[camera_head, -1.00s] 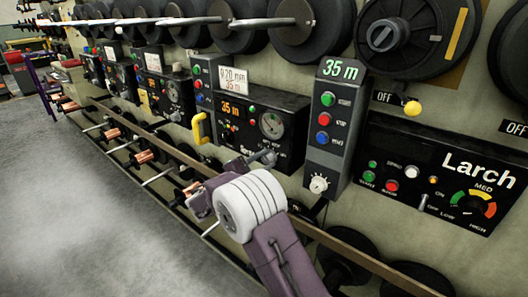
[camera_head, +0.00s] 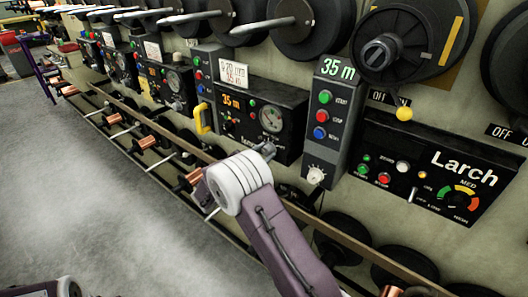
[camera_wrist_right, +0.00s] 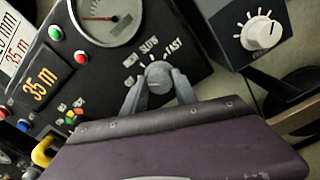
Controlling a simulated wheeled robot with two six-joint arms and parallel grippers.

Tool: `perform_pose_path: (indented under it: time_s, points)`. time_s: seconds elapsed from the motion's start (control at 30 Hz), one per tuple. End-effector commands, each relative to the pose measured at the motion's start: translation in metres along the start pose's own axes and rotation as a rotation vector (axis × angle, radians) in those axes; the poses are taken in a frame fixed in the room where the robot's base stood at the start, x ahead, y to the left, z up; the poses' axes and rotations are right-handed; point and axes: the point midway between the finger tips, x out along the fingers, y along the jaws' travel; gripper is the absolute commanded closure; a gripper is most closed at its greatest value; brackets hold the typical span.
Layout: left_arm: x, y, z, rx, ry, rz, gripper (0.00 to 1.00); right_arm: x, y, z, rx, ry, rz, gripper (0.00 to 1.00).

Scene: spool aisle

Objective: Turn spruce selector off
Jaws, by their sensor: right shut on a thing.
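My right gripper (camera_head: 264,151) reaches the lower right of a black control panel (camera_head: 292,100); the panel's name is mostly hidden behind my arm. In the right wrist view my right gripper (camera_wrist_right: 158,84) is shut on a round grey selector knob (camera_wrist_right: 157,72), one finger on each side. The labels SLOW and FAST are printed above the knob, and my fingers hide part of its surroundings. I cannot read a Spruce label clearly. My left gripper is out of view.
A grey box with a white knob (camera_head: 316,176) stands just right of my gripper. The Larch panel (camera_head: 440,165) is farther right, with a yellow-knobbed OFF lever (camera_head: 404,113) above it. A yellow handle (camera_head: 203,119) is left. A long rail (camera_head: 345,232) runs below; the floor (camera_head: 90,200) is clear.

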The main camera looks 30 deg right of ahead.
Motion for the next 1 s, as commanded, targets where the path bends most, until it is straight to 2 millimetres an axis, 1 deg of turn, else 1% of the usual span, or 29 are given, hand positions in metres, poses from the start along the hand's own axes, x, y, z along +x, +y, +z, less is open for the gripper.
perform_pose_path:
  time_s: [0.27, 0.3, 0.33, 0.37, 0.63, 0.7, 0.77, 1.0]
  points:
    - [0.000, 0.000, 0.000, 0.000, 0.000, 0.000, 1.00, 0.000, -0.001, -0.001, -0.005, 0.002, -0.002, 1.00]
    - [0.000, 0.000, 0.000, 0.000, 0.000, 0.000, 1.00, 0.000, -0.001, -0.001, -0.005, 0.002, -0.002, 0.58]
    - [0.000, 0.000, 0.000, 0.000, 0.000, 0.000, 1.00, 0.000, -0.001, -0.001, -0.005, 0.002, -0.001, 0.49]
    - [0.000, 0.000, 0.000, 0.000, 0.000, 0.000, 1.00, 0.000, -0.001, -0.001, -0.004, 0.002, -0.001, 0.44]
    - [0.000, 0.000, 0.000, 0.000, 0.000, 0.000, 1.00, 0.000, 0.000, -0.001, -0.002, 0.001, 0.000, 0.44]
    - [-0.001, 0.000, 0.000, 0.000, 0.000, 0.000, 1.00, -0.004, 0.001, 0.000, -0.002, 0.002, 0.001, 0.44]
    - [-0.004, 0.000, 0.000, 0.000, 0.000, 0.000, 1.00, -0.013, 0.001, 0.000, -0.003, 0.003, 0.002, 0.44]
    - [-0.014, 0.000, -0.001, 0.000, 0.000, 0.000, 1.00, -0.067, 0.001, 0.001, -0.005, 0.003, 0.004, 0.44]
